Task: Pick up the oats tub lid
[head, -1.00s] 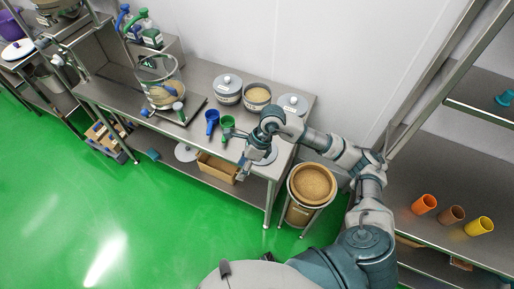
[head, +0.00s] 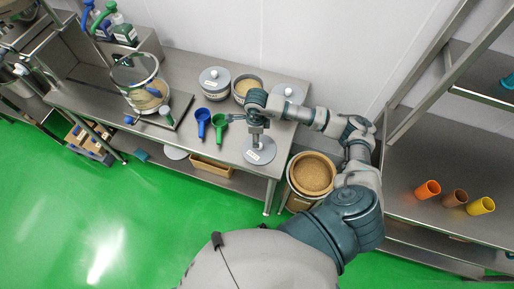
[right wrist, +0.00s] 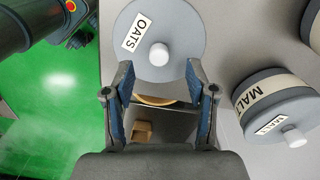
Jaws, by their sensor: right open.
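The oats tub lid is a grey disc with a white knob, lying flat on the steel table near its front right corner in the head view (head: 250,157). In the right wrist view the lid (right wrist: 180,25) shows its OATS label and knob. My right gripper (head: 256,139) is above the lid, pointing down. In the right wrist view my right gripper (right wrist: 159,80) has its two fingers spread apart, with the knob beyond the gap between the tips and nothing held. My left gripper is not in view.
A MALT tub (right wrist: 275,100) stands right of the lid in the wrist view. On the table are an open tub (head: 249,93), a lidded tub (head: 214,88), a blue scoop (head: 203,118) and a green scoop (head: 221,122). A large brown-filled bin (head: 313,173) stands beside the table.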

